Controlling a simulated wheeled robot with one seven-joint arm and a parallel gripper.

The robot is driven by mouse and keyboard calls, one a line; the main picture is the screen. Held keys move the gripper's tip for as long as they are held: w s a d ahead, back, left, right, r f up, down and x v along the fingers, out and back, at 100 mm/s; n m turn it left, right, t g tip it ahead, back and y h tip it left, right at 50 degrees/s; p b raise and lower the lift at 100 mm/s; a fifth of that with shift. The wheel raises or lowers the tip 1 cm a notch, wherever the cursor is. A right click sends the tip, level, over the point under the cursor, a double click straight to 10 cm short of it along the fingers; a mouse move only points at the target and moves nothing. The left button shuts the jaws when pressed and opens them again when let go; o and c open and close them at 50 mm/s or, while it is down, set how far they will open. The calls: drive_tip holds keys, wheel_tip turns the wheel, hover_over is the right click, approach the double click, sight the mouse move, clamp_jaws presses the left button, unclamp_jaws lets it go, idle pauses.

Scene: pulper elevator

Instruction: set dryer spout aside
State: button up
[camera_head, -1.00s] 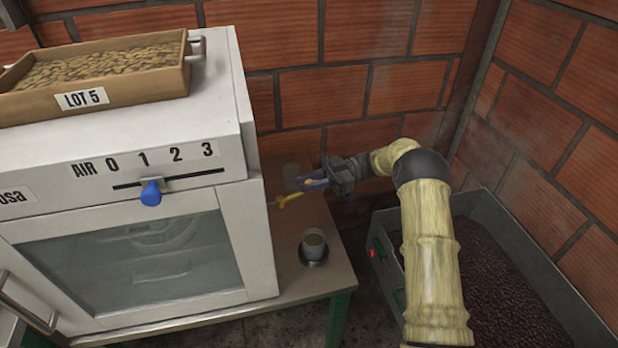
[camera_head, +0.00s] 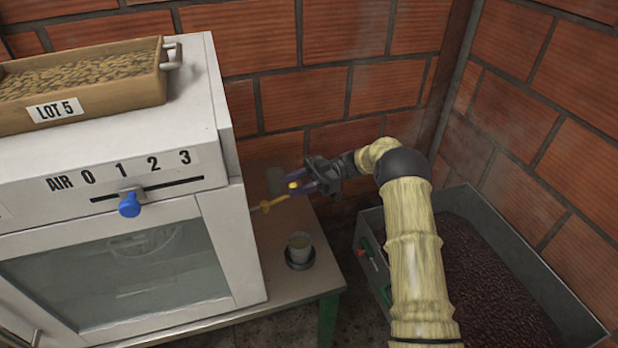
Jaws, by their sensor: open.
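A yellow lever-like piece (camera_head: 268,205) sticks out from the right side of the white dryer (camera_head: 222,110). A grey cylinder (camera_head: 276,180) shows behind it, near the brick wall. I cannot tell for sure which of these is the spout. My gripper (camera_head: 298,186) points left beside the dryer, above the small table. Its bluish fingers are open on either side of a small yellow knob (camera_head: 294,186), which seems to belong to the yellow piece. I cannot tell whether a finger touches it.
A small cup (camera_head: 299,246) stands on the table (camera_head: 285,285) below my gripper. A wooden tray labelled LOT 5 (camera_head: 110,105) lies on the dryer. A blue slider knob (camera_head: 130,204) is on its front. A grey bin of dark beans (camera_head: 480,265) stands right.

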drive_tip(key=v, duration=1)
drive_tip(key=shift+w+d, duration=0.25)
drive_tip(key=shift+w, duration=0.1)
